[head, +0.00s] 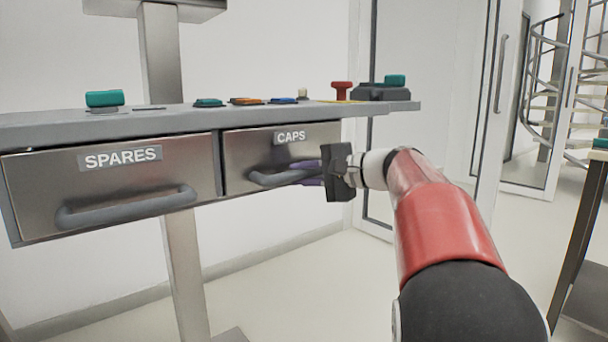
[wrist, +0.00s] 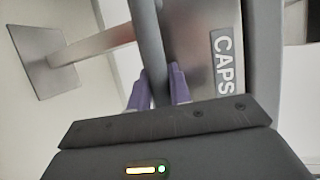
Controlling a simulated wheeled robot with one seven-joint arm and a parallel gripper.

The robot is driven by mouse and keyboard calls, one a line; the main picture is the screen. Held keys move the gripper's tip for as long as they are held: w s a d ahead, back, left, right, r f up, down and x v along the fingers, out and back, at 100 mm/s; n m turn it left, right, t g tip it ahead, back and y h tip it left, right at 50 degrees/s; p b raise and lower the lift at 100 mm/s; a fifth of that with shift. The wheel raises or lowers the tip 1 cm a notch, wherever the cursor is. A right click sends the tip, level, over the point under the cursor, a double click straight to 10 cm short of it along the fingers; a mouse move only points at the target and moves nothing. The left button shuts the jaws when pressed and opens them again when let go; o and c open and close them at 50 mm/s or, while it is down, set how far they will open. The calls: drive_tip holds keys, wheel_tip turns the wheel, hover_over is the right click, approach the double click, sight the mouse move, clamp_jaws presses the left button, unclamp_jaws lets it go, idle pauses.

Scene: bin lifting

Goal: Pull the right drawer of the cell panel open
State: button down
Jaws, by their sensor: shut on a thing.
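The right drawer (head: 238,155) of the cell panel has a brushed metal front with a CAPS label (head: 291,137) and a grey bar handle (head: 264,179). Its front looks about flush with the panel frame. My gripper (head: 310,174) reaches it from the right, its purple fingers at the right part of the handle. In the wrist view, the fingers (wrist: 159,88) lie on both sides of the handle bar (wrist: 149,45), closed on it. The CAPS label (wrist: 224,62) shows to the right there. The fingertips are partly hidden by the bar in the head view.
The left drawer (head: 60,190), labelled SPARES, is closed beside it. The panel top (head: 150,119) carries several coloured buttons and a red knob (head: 342,89). A metal post (head: 184,270) stands below. Floor in front is clear; a dark-legged table (head: 580,235) stands at the right.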

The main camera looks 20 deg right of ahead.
drive_tip(key=shift+d, duration=0.1)
drive_tip(key=s+d+b, duration=0.1)
drive_tip(key=s+d, duration=0.2)
drive_tip(key=s, duration=0.4)
drive_tip(key=s+d+b, duration=0.2)
drive_tip(key=s+d, duration=0.1)
drive_tip(key=s, duration=0.4)
drive_tip(key=shift+s, duration=0.25)
drive_tip(key=shift+d, duration=0.1)
drive_tip(key=c, duration=1.3)
unclamp_jaws()
drive_tip(key=p+v, duration=0.1)
drive_tip(key=v, duration=0.6)
drive_tip(key=shift+s+d, duration=0.25)
drive_tip(key=shift+s, duration=0.05)
drive_tip(key=shift+r, duration=0.1)
